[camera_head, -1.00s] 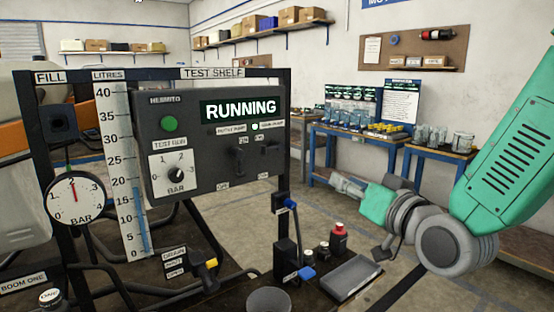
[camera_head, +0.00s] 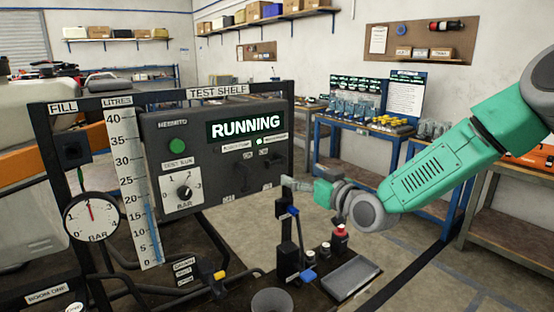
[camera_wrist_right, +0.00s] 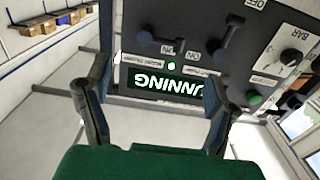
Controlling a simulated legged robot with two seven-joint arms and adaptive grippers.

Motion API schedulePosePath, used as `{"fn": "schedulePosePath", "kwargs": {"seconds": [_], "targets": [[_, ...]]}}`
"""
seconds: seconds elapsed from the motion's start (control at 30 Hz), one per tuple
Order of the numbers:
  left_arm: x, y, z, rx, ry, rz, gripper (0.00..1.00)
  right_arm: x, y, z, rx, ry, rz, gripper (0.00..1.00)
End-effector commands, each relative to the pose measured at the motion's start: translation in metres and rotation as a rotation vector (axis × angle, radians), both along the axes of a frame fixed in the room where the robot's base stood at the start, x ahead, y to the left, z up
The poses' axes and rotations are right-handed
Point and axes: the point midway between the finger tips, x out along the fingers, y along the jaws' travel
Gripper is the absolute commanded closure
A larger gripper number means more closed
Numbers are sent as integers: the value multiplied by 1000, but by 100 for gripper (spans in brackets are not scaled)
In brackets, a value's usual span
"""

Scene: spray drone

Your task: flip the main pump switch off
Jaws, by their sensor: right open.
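The dark control panel (camera_head: 215,165) hangs on the test shelf frame. Its display (camera_head: 245,127) reads RUNNING. Two black lever switches sit below it, a left one (camera_head: 242,178) and a right one (camera_head: 271,166), under small labels too blurred to read surely. A green lamp (camera_head: 260,141) is lit beside the right label. In the right wrist view the gripper (camera_wrist_right: 157,72) is open and empty, facing the panel upside down, with the right switch (camera_wrist_right: 147,37) beyond the fingertips. My left gripper is out of view.
A pressure gauge (camera_head: 92,216) and a litre scale (camera_head: 134,190) stand left of the panel. A blue bench (camera_head: 350,135) stands behind.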

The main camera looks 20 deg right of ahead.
Motion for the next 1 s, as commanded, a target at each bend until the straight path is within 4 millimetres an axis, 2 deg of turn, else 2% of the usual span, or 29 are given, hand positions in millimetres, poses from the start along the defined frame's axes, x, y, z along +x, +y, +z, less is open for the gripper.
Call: {"fn": "schedulePosePath", "kwargs": {"seconds": [0.3,0.5,0.7,1.0], "targets": [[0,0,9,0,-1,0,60,63,22,0,1,0,0,23],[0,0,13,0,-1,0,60,90,32,0,1,-1,0,23],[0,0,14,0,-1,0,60,102,36,0,4,1,0,23],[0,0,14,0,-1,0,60,103,37,0,4,1,0,23]]}}
